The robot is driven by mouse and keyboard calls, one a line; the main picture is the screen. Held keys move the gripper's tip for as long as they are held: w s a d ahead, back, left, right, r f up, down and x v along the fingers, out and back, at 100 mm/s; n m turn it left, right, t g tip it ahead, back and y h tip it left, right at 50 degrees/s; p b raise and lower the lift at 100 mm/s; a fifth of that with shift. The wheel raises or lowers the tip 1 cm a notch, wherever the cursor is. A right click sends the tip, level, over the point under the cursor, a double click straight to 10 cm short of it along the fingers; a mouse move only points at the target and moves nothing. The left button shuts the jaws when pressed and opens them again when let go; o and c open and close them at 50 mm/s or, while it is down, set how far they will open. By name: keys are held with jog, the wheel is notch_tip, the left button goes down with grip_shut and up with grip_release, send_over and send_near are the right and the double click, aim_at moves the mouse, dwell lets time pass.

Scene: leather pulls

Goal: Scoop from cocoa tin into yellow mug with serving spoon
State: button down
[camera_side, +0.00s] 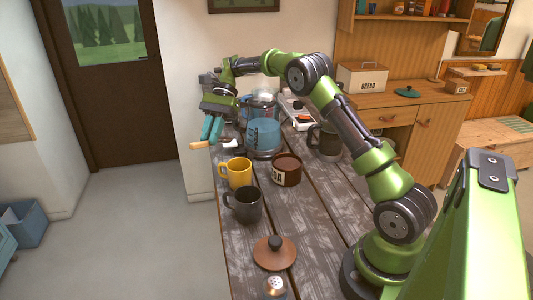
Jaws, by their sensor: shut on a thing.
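The brown cocoa tin (287,171) stands open on the wooden table, with part of its white lettering showing. The yellow mug (238,174) stands upright to its left, near the table's left edge. My gripper (211,137), with teal fingers, is up and to the left of the mug, by the table's far left edge. It is shut on the serving spoon (198,146), whose pale wooden handle points left. The spoon's other end lies to the right of the fingers, and whether it carries anything is too small to tell. The tin's contents are not clear.
A dark mug (243,205) stands in front of the yellow mug. A brown lid with a dark knob (275,254) and a shaker (274,287) are nearer. A clear blue-filled jug (264,137) stands behind the tin; a dark pitcher (326,143) is to the right.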

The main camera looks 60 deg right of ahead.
jog(key=w+a+n+h, duration=0.2)
jog(key=a, duration=0.2)
jog(key=s+d+r+n+t+y, duration=0.1)
jog(key=s+n+t+y, duration=0.1)
jog(key=s, duration=0.5)
jog(key=shift+s+r+t, duration=0.2)
jog(key=shift+s+t, duration=0.2)
jog(key=shift+t, duration=0.5)
jog(key=shift+d+y, duration=0.15)
jog(key=shift+y, duration=0.15)
jog(key=shift+s+d+f+n+t+y, duration=0.15)
jog(key=shift+s+n+t+y, duration=0.1)
jog(key=shift+s+t, duration=0.2)
jog(key=shift+s+d+f+n+t+y, duration=0.15)
jog(key=shift+s+n+t, duration=0.15)
jog(key=shift+t, duration=0.15)
jog(key=shift+r, duration=0.1)
jog(key=shift+s+d+f+n+t+y, duration=0.3)
jog(key=shift+n+t+y, duration=0.25)
jog(key=shift+t, duration=0.25)
